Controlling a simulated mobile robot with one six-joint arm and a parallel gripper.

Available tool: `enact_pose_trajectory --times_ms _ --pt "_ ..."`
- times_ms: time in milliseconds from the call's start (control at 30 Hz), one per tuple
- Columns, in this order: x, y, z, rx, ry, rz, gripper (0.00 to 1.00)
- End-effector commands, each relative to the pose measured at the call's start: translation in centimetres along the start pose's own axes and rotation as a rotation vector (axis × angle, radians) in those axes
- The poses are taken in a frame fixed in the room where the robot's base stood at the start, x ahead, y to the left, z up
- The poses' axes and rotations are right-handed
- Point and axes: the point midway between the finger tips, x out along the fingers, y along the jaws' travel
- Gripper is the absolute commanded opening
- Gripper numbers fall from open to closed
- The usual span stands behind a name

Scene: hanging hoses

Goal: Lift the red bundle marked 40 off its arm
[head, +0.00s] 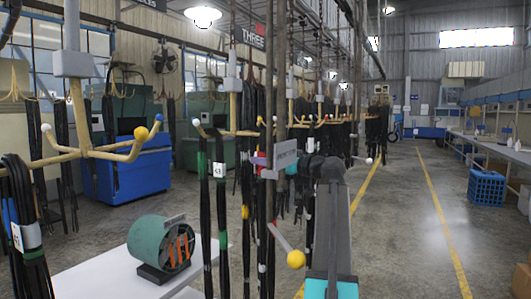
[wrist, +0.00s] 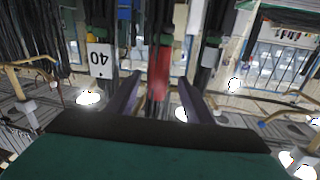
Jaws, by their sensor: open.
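In the wrist view, which looks upside down, a dark bundle with a wide red band (wrist: 158,72) hangs between the two fingers of my gripper (wrist: 160,88). The fingers are open, one on each side of it; I cannot tell whether they touch it. A white tag reading 40 (wrist: 100,60) shows upside down left of the fingers, on a dark strand; I cannot tell if it belongs to the red-banded bundle.
Other dark hose bundles hang close on both sides, one with a tag (head: 220,170). A yellow ball (head: 296,259) ends a nearer rod. The right aisle is open.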

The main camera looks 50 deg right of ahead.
Motion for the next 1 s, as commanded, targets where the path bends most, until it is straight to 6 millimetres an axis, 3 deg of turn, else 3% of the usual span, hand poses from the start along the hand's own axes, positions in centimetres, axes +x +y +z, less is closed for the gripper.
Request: enact_pose_trajectory --times_ms 300,600,1000 --pt "0.01 -0.05 -0.02 0.0 0.0 -0.001 0.47" --pt "0.04 -0.08 -0.02 0.0 0.0 -0.001 0.0" --pt "0.05 -0.12 -0.26 -0.001 0.004 -0.001 0.0"
